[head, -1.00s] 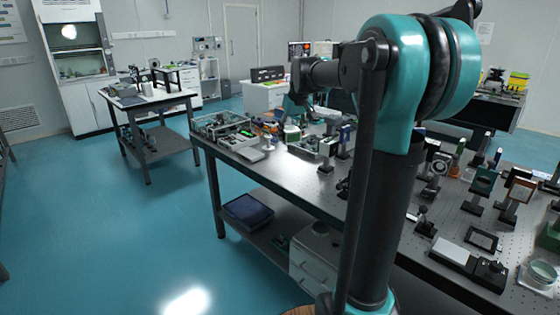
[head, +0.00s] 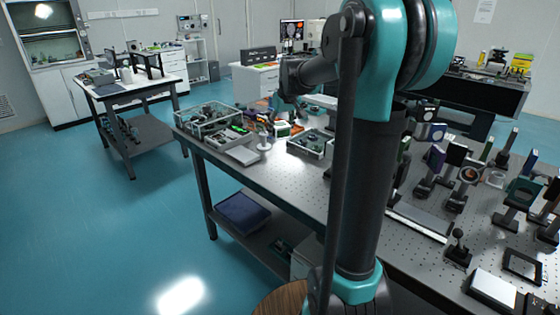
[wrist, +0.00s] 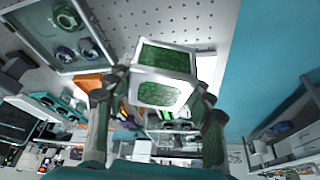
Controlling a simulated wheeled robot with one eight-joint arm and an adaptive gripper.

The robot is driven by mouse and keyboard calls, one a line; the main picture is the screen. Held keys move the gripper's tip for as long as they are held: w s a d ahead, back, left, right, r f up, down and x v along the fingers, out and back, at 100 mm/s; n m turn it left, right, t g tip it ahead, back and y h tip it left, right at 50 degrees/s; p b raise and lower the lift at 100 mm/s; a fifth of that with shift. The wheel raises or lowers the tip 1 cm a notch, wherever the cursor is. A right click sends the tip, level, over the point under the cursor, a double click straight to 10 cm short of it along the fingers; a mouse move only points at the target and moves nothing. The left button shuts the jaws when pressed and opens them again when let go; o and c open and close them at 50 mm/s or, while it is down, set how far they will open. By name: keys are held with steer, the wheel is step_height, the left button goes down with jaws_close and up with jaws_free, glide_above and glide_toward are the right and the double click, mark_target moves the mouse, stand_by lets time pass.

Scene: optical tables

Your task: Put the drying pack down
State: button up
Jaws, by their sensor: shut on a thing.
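The drying pack (wrist: 162,76), a pale-framed block with green speckled faces, is between the fingers of my gripper (wrist: 158,98) in the wrist view. The fingers are shut on it, one on each side. Its far end is in front of the perforated table top (wrist: 190,22); I cannot tell whether it touches. In the head view my arm reaches over the far part of the optical table (head: 300,178); the pack cannot be made out there.
A clear-walled tray with round parts (wrist: 72,35) lies left of the pack in the wrist view. Another tray (head: 208,120) and a small white post (head: 264,142) stand on the table. Several optical mounts (head: 462,175) crowd the right. Bare table lies between.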

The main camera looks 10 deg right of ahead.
step_height(320, 180, down, 14)
steer(key=shift+r, duration=0.2)
steer(key=shift+f, duration=0.15)
steer(key=o, duration=1.2)
steer(key=shift+o, duration=0.2)
